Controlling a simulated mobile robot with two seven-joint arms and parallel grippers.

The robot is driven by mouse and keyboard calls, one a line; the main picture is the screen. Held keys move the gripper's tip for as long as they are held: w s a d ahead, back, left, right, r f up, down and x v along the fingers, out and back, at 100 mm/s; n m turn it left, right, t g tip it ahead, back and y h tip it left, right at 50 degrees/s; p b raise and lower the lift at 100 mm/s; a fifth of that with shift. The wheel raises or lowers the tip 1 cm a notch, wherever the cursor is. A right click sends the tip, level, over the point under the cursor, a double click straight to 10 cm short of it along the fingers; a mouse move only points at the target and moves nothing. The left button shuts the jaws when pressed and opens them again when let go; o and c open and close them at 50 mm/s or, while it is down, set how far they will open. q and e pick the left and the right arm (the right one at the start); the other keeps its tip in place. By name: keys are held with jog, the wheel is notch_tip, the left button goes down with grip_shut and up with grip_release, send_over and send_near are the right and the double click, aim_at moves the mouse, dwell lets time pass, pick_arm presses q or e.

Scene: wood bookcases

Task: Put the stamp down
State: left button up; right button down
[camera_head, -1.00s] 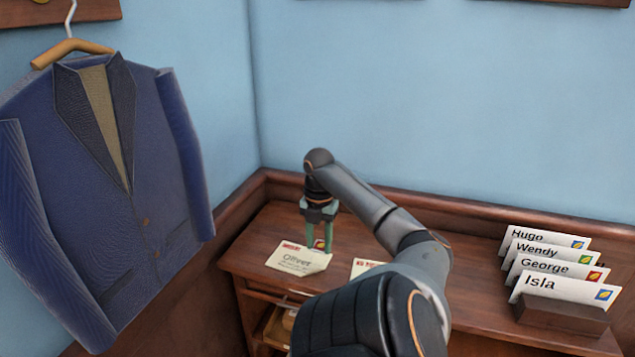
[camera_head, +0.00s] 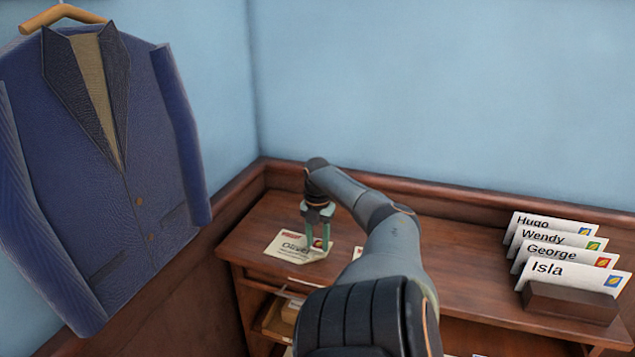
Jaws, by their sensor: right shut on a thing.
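My right gripper (camera_head: 319,243) points down over the right part of a white envelope (camera_head: 290,251) marked "Oliver" on the desk at the left. It is shut on a small stamp (camera_head: 317,243) with a yellow mark, seen between the green fingertips. The stamp is at or just above the envelope; I cannot tell whether it touches the paper. My left gripper is not in view.
The wooden desk (camera_head: 455,269) has a raised back edge. A second paper (camera_head: 357,252) is mostly hidden behind my right arm. A wooden holder (camera_head: 570,304) with several named, stamped envelopes stands at the right. A blue jacket (camera_head: 110,150) hangs at the left.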

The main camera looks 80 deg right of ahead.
aim_at(318, 247)
jog(key=shift+f, duration=0.15)
jog(key=shift+c, duration=2.2)
grip_release()
notch_tip(318, 247, up, 12)
jog(key=p, duration=0.3)
